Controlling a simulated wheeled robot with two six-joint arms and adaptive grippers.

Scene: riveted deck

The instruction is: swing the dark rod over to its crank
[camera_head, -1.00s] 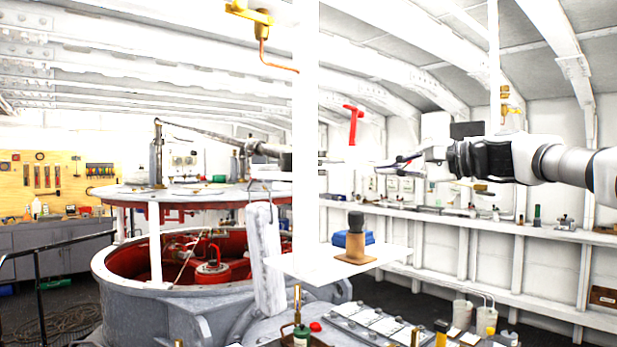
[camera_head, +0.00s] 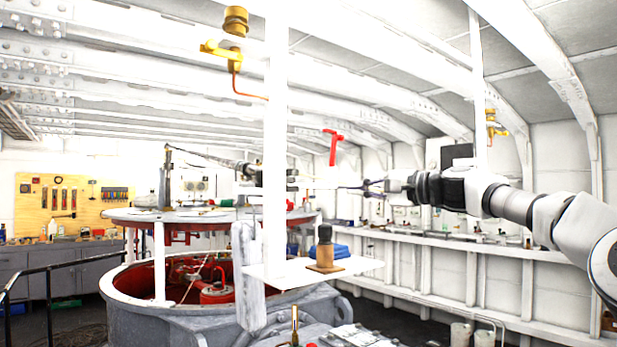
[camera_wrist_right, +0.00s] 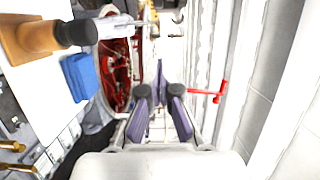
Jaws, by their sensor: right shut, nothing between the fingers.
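A thin dark rod (camera_head: 208,156) slants down to the right from the top of a grey post on the round white table, in the head view. Its right end is lost near the white pillar. A red T-shaped crank handle (camera_head: 333,147) shows right of the pillar, and also in the wrist view (camera_wrist_right: 210,92). I cannot tell whether it is the rod's crank. My right gripper (camera_head: 352,188) is shut and empty, pointing left, below the red handle in the picture and apart from it. Its purple-grey fingers fill the middle of the wrist view (camera_wrist_right: 160,88). My left gripper is not in view.
A white pillar (camera_head: 275,120) stands between the rod and my right gripper. Brass fittings (camera_head: 220,52) hang above. Open air surrounds the gripper.

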